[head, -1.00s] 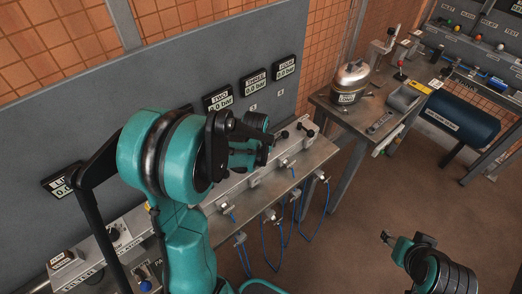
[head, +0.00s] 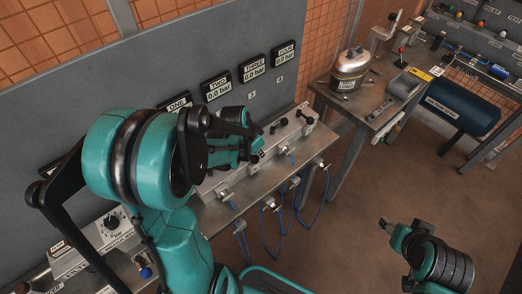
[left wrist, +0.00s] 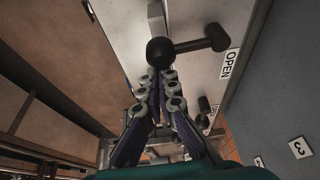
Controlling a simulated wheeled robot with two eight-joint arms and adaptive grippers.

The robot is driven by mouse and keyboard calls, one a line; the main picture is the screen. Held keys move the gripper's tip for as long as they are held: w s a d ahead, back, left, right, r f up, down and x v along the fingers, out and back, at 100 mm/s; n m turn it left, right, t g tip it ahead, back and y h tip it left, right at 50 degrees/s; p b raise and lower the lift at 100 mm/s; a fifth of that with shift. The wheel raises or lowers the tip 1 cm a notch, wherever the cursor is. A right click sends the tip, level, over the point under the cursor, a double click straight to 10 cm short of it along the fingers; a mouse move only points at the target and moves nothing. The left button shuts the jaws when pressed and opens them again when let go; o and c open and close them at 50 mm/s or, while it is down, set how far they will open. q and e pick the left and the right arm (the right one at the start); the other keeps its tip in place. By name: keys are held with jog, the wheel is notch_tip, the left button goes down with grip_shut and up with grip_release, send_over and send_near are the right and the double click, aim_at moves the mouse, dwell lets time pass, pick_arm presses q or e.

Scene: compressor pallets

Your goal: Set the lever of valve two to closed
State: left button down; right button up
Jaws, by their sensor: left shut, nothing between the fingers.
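In the left wrist view a dark valve lever with a round knob (left wrist: 161,51) and a bar reaching right lies just beyond the fingertips. The bar's end is by a white OPEN label (left wrist: 228,64). Which valve number this is cannot be read. My left gripper (left wrist: 155,76) is shut and empty, its tips very close to the knob; contact cannot be told. In the head view my left gripper (head: 254,157) is over the valve rail (head: 215,184), hiding part of it. The gauge marked TWO (head: 217,87) reads 0.0 bar. My right gripper (head: 386,226) hangs over the floor, away from the bench.
A second dark lever (left wrist: 204,109) is farther along the rail, and a number 3 plate (left wrist: 301,147) is on the panel. Blue hoses (head: 265,236) hang off the bench front. A side table with a metal tank (head: 351,70) stands right. Open floor lies in front.

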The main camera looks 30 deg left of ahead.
pick_arm(q)
jog(key=shift+s, duration=0.2)
dwell(0.6)
notch_tip(320, 180, up, 10)
jog(key=p, duration=0.4)
jog(key=shift+w, duration=0.15)
pick_arm(e)
jog(key=r, duration=0.4)
jog(key=shift+w+d, duration=0.3)
jog(key=shift+d, duration=0.1)
pick_arm(q)
jog(key=shift+d+r, duration=0.1)
jog(key=shift+d, duration=0.05)
jog(key=s+d+r+n+t+y+b, duration=0.1)
jog(key=s+d+n+t+b, duration=0.2)
jog(key=s+d, duration=0.6)
jog(key=shift+s+r+n+b, duration=0.35)
jog(key=shift+s+n+b, duration=0.2)
jog(key=shift+s, duration=0.7)
pick_arm(e)
notch_tip(320, 180, down, 4)
jog(key=shift+f, duration=0.1)
